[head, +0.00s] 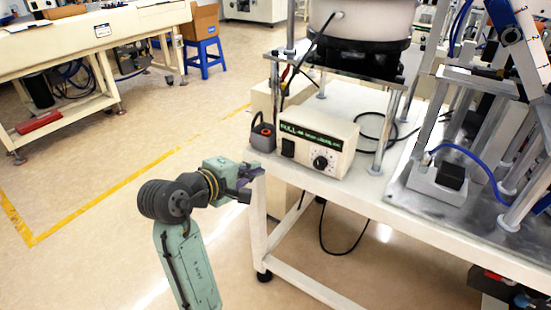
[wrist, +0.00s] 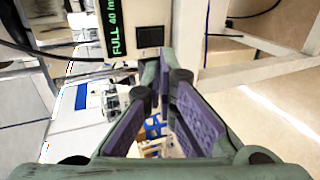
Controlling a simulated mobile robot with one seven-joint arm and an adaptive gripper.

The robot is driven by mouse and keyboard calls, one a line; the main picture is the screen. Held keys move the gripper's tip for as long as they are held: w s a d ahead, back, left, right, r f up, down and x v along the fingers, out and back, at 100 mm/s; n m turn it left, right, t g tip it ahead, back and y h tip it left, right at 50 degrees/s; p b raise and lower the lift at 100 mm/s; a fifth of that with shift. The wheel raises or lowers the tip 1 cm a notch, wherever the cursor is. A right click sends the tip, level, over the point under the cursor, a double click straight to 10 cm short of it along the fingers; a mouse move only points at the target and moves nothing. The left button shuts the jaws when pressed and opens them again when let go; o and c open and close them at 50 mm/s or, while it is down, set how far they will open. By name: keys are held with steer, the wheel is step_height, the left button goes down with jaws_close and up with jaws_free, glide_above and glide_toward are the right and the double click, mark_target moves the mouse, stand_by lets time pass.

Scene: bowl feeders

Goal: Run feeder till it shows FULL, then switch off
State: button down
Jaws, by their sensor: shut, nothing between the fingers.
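The cream feeder control box (head: 341,158) stands near the table's front left corner. Its green display (head: 312,136) reads FULL with a smaller figure beside it. On its front are a black switch (head: 287,148) and a round black knob (head: 320,162). In the wrist view, the display (wrist: 114,28) appears turned sideways, beside the dark switch (wrist: 150,37); the switch's position cannot be told. The bowl feeder (head: 362,18) stands above and behind the box, cut off by the top edge. My gripper (head: 257,171) is shut and empty, left of and below the switch, apart from it.
A small grey box with a red-orange top (head: 263,133) stands left of the control box, near my gripper. Metal posts and black cables surround the feeder. A metal-framed machine (head: 437,188) stands at the right. Open floor lies left of the table.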

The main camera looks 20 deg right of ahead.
mark_target(287, 155)
steer(key=p+x, duration=0.2)
steer(key=x, duration=1.1)
steer(key=shift+w+d+p, duration=0.25)
steer(key=shift+d+p, duration=0.05)
steer(key=shift+f, duration=0.1)
steer(key=shift+w+d+f+h+b, duration=0.15)
steer(key=shift+f+b, duration=0.1)
steer(key=shift+b, duration=0.15)
steer(key=shift+d+f+h+b, duration=0.1)
steer(key=shift+f+h+b, duration=0.05)
steer(key=shift+f+b, duration=0.15)
steer(key=shift+w+d+r+t+b, duration=0.1)
steer(key=shift+r+t+b, duration=0.1)
steer(key=shift+t+b, duration=0.15)
steer(key=shift+r, duration=0.1)
steer(key=shift+p, duration=0.3)
